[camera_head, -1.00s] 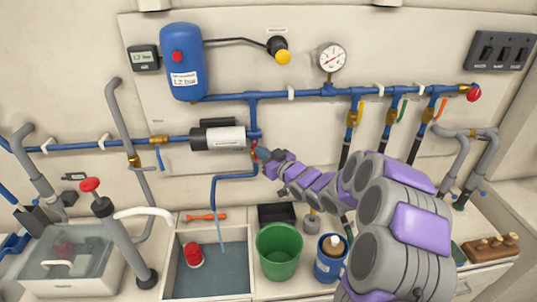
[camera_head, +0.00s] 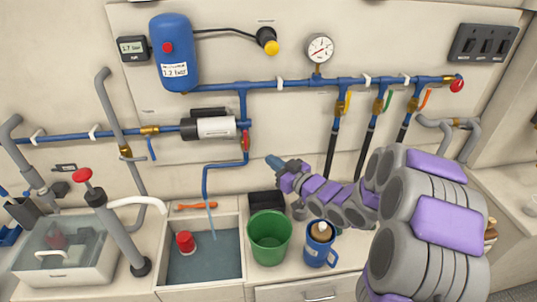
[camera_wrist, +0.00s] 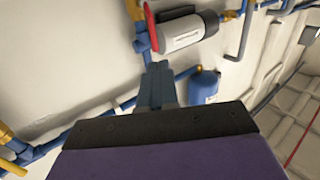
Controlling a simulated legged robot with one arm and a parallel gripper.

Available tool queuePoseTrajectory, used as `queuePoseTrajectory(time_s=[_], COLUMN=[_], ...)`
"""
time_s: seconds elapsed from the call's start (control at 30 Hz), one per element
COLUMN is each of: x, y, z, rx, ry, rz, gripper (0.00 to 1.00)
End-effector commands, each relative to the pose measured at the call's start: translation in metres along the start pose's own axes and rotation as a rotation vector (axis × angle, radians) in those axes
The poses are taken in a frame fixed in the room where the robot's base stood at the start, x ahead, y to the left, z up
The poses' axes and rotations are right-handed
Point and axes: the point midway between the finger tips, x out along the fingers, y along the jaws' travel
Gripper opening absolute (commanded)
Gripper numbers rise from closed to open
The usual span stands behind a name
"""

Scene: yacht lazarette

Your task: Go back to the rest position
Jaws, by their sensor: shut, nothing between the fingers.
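My gripper (camera_head: 274,161) is at the end of my grey and purple arm, in front of the wall to the lower right of the red valve handle (camera_head: 246,141). Its fingers are closed together and empty, with a visible gap between them and the handle. In the wrist view my gripper (camera_wrist: 158,82) points up towards the blue pipework, and the red handle (camera_wrist: 150,25) shows beyond its tips. My arm curves in from the lower right and hides part of the counter and wall there.
Below are a sink basin (camera_head: 239,272), a green bucket (camera_head: 269,238), a black box (camera_head: 267,201) and a blue jug (camera_head: 319,250). On the wall are a pump (camera_head: 214,127), a blue tank (camera_head: 172,62) and a gauge (camera_head: 319,48). A pale blue stream falls into the basin.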

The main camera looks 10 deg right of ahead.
Motion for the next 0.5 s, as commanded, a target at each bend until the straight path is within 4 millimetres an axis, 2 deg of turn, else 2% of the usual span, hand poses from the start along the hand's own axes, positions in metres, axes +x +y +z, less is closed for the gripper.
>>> queuePoseTrajectory(time_s=[0.13, 0.33, 0.5], x=[-0.013, -0.014, -0.017], y=[0.007, 0.008, 0.011], z=[0.0, 0.001, 0.007], rx=[0.006, -0.002, -0.051], ry=[0.002, -0.018, -0.177], rz=[0.004, 0.014, 0.084], gripper=[0.0, 0.0, 0.0])
